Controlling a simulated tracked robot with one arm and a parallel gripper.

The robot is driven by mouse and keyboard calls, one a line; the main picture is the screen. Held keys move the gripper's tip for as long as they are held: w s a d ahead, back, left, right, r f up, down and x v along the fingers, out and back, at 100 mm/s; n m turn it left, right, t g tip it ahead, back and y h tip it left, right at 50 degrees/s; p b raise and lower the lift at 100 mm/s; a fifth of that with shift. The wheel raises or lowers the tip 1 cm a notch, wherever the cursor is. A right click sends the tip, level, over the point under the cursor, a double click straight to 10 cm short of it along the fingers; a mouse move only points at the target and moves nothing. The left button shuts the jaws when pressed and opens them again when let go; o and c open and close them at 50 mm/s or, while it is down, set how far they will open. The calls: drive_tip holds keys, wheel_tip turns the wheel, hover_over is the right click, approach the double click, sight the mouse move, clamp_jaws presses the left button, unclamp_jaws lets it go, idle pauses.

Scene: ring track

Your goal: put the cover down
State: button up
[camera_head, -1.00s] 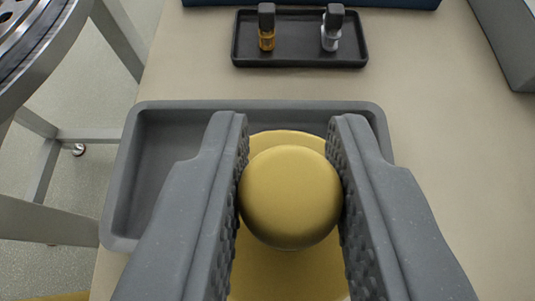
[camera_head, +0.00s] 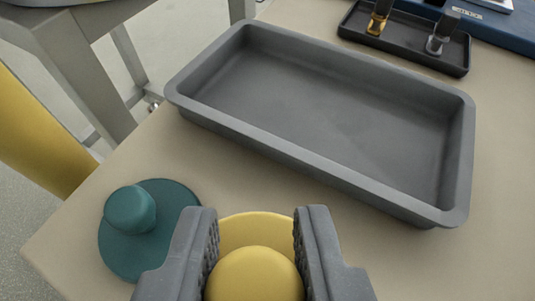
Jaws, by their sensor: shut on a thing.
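A yellow cover with a round knob (camera_head: 255,276) is between the fingers of my gripper (camera_head: 256,255), at the bottom of the view. My gripper is shut on the knob, and part of the cover's yellow disc shows behind it. The lower part of the cover is out of view, and I cannot tell how high it is above the table. An empty grey tray (camera_head: 270,138) lies on the table beyond my gripper. A teal cover with a round knob (camera_head: 145,228) lies on the table to the left of my gripper.
A small black tray (camera_head: 405,42) with two small bottles, one amber and one clear, stands at the back right. A dark blue object (camera_head: 500,28) is behind it. A grey metal stand (camera_head: 75,85) is beyond the table's left edge. Bare table (camera_head: 420,265) lies at the right.

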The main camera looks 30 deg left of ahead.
drive_tip(key=shift+s+a+f, duration=0.1)
drive_tip(key=shift+s, duration=0.15)
drive_tip(key=shift+w+a, duration=0.1)
drive_tip(key=shift+w, duration=0.1)
drive_tip(key=b, duration=0.1)
hover_over(319, 112)
drive_tip(key=shift+s+f, duration=0.2)
drive_tip(key=shift+f, duration=0.55)
drive_tip(key=shift+w+f, duration=0.2)
wheel_tip(319, 112, down, 3)
drive_tip(key=shift+f+b, duration=0.2)
drive_tip(key=shift+b, duration=0.8)
drive_tip(key=shift+r, duration=0.1)
drive_tip(key=o, duration=1)
